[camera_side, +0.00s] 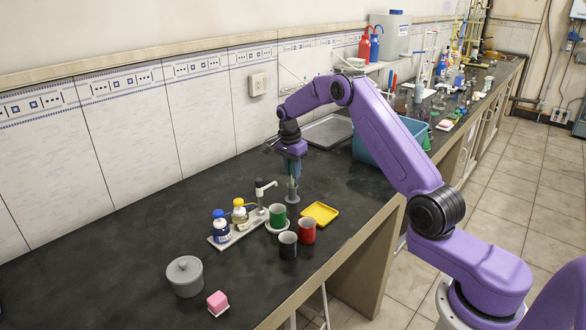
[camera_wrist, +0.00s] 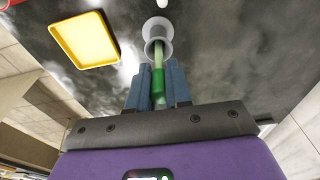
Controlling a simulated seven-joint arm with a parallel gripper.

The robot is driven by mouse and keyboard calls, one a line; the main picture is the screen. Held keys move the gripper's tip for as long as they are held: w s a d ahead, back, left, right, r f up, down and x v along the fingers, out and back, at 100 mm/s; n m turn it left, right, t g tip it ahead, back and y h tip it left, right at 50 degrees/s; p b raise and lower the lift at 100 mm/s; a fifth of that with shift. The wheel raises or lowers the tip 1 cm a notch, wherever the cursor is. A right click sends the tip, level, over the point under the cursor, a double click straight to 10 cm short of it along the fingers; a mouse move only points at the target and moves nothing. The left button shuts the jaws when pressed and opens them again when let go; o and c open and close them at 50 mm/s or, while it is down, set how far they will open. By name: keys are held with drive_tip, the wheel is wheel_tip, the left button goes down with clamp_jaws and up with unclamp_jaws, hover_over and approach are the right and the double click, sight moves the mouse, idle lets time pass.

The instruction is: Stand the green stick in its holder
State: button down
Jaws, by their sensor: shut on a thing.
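The green stick (camera_wrist: 159,82) is between the two blue fingers of my gripper (camera_wrist: 158,92) in the wrist view. In the side view my gripper (camera_side: 292,168) points down, shut on the stick and directly above the grey holder (camera_side: 292,197). The holder (camera_wrist: 158,28) has a round base and a flared open mouth. In the wrist view the stick's far end overlaps that mouth and appears to be in it; how deep it sits I cannot tell. The stick looks roughly upright. The fingers hide much of it in the side view.
A yellow tray (camera_side: 320,213) lies right of the holder. A rack with bottles (camera_side: 237,232) is left. A blue bin (camera_side: 367,150) stands behind. The left counter is mostly clear.

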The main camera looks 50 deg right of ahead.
drive_tip(key=shift+f, duration=0.85)
idle(0.3)
drive_tip(key=c, duration=0.6)
unclamp_jaws()
drive_tip(key=shift+o, duration=0.2)
drive_tip(key=shift+r, duration=0.15)
drive_tip(key=shift+r, duration=2.85)
